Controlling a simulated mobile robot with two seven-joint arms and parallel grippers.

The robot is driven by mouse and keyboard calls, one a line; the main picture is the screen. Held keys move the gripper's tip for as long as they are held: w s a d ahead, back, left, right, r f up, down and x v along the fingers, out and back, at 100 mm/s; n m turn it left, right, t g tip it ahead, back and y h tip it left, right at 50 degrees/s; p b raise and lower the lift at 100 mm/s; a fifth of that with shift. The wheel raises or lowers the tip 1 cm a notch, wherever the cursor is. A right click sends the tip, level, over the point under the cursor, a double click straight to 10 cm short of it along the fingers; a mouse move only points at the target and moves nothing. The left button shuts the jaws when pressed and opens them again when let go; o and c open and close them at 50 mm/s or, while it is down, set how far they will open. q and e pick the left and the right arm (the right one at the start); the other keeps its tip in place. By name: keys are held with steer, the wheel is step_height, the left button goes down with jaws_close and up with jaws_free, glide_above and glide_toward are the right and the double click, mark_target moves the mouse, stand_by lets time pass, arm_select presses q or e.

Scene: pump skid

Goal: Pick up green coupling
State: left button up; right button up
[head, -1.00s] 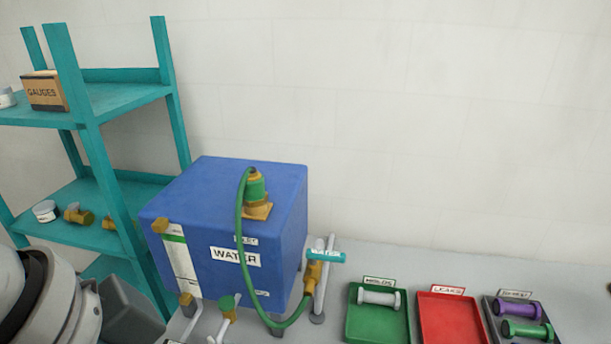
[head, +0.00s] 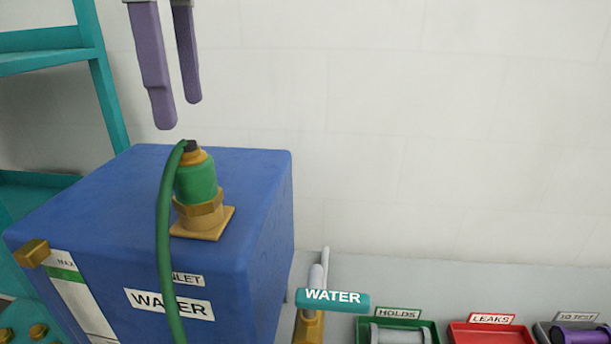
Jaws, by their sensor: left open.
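A green coupling (head: 196,181) with a brass collar sits upright on the brass inlet fitting (head: 203,223) on top of the blue water tank (head: 262,200). A green hose (head: 164,245) runs from the coupling's top down the tank's front. My left gripper (head: 180,115), with two purple fingers, points down just above the coupling. It is open and empty, and its fingertips look apart from the coupling. My right gripper is not in view.
A teal shelf (head: 103,85) stands at the left. A teal WATER-labelled handle (head: 332,299) is right of the tank. Green HOLDS (head: 428,325), red LEAKS (head: 462,334) and dark (head: 542,330) trays lie at the lower right. The wall behind is bare.

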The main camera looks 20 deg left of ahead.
mark_target(188, 159)
arm_select(q)
steer(key=f+p, duration=0.1)
steer(key=f, duration=0.2)
steer(key=shift+s+f, duration=0.1)
steer(key=shift+s, duration=0.1)
steer(key=shift+f, duration=0.35)
step_height(188, 159, down, 4)
steer(key=shift+a+r+p, duration=0.1)
steer(key=shift+a+p, duration=0.05)
steer(key=shift+p, duration=1)
steer(key=shift+f, duration=0.45)
jaws_close()
